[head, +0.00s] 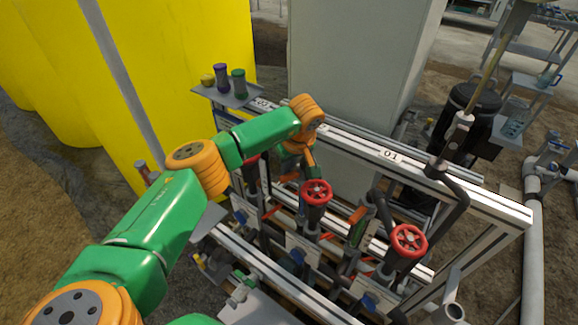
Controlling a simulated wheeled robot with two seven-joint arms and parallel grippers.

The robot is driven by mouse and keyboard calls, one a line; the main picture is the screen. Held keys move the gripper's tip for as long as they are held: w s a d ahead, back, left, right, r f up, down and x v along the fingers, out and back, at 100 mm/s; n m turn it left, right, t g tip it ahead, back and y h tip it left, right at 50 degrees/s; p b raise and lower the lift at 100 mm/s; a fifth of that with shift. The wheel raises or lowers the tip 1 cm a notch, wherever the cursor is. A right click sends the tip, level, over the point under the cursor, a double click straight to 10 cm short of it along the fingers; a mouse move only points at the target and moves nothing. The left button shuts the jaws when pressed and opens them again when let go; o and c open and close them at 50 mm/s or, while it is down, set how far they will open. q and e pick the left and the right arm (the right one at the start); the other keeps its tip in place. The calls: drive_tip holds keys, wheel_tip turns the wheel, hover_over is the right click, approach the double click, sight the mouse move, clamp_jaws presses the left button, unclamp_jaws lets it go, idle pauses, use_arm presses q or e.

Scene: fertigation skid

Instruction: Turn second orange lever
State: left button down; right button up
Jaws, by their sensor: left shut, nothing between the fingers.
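My left arm reaches in from the left over the skid frame. I cannot tell which counts as second. The gripper appears apart from these levers. My right gripper is out of view.
The aluminium top rail (350,146) crosses above the valves, with a label "01" (390,155). A small shelf (228,97) with bottles, a grey cabinet (360,70) and yellow tanks (190,45) stand behind.

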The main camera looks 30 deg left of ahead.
use_arm(q)
drive_tip(key=shift+s+d+n+g, duration=0.2)
drive_tip(key=shift+s+n+g, duration=0.2)
drive_tip(key=shift+n, duration=0.5)
drive_tip(key=shift+d+f, duration=0.1)
drive_tip(key=shift+p, duration=0.3)
